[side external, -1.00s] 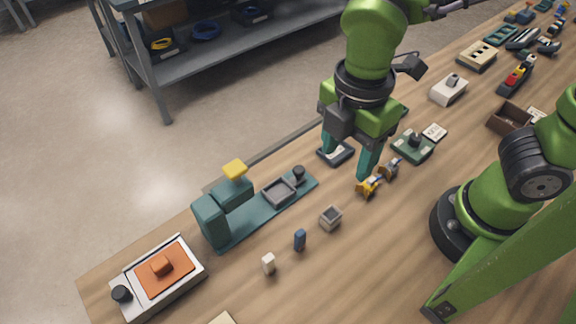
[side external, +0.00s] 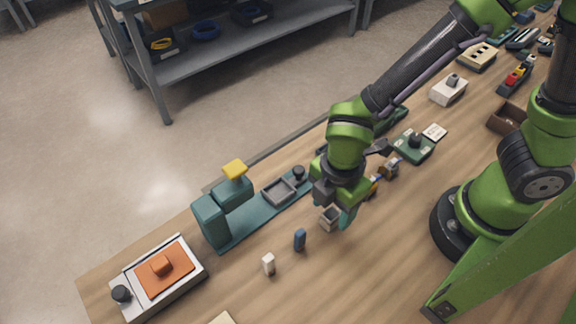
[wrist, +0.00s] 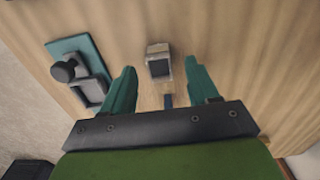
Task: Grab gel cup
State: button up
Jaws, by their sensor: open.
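A small grey square cup (side external: 328,219), which I take to be the gel cup, stands on the wooden bench. In the wrist view the cup (wrist: 157,50) shows a dark open top and lies between the tips of my two teal fingers. My gripper (side external: 336,203) is open and over the cup, partly hiding it in the side view. The wrist view shows my gripper (wrist: 160,68) with a gap on both sides of the cup. I cannot tell how high the fingertips are above the bench.
A teal fixture (side external: 233,205) with a grey tray (side external: 280,190) and black knob (side external: 299,173) lies to the left. An orange-topped box (side external: 140,290) sits at lower left.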

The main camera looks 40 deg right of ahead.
jog(key=shift+f, duration=0.5)
